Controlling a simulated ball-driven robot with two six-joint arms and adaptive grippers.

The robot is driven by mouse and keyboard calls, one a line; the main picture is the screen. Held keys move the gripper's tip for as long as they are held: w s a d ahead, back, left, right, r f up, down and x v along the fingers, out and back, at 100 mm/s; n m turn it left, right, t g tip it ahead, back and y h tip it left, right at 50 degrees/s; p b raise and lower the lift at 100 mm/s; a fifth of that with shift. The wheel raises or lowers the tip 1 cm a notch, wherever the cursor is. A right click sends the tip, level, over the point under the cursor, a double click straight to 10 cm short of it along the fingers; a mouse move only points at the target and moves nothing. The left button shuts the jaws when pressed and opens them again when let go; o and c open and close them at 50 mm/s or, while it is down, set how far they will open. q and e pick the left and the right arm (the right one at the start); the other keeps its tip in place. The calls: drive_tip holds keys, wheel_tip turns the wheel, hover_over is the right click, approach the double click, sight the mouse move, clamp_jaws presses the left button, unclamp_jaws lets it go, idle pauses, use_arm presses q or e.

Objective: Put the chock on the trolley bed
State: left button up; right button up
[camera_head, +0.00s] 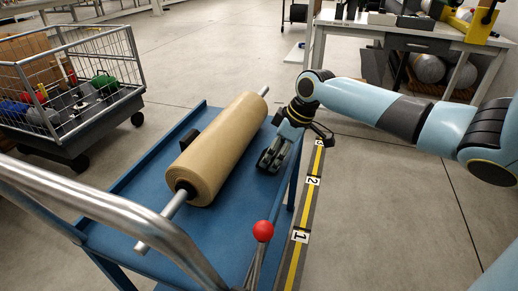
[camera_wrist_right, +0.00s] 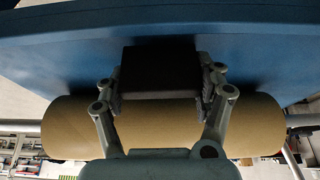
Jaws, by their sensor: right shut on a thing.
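My right gripper (camera_head: 268,163) is shut on the chock, a dark block (camera_wrist_right: 160,70) that sits between its two fingers in the right wrist view. In the head view the gripper points down over the right side of the blue trolley bed (camera_head: 135,188), and the held chock is hard to separate from the dark fingers. The chock is very close to the bed; I cannot tell whether it touches. A tan roll (camera_head: 222,150) on a metal bar lies along the bed just left of the gripper. My left gripper is not in view.
Another dark block (camera_head: 188,139) is at the roll's far left side. A red-knobbed lever (camera_head: 263,231) and a silver handle rail (camera_head: 120,215) stand at the near end. A wire cart (camera_head: 70,85) is at left, a workbench (camera_head: 400,35) at back right. A numbered yellow strip (camera_head: 305,210) runs along the right.

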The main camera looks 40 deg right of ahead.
sight(255, 163)
drive_tip(key=w, duration=0.1)
drive_tip(key=w+a, duration=0.1)
drive_tip(key=w+a+b, duration=0.1)
drive_tip(key=shift+w, duration=0.35)
drive_tip(key=shift+f, duration=0.65)
drive_tip(key=shift+s+d, duration=0.1)
drive_tip(key=shift+f, duration=0.1)
drive_tip(key=o, duration=1.4)
drive_tip(key=shift+o, duration=0.2)
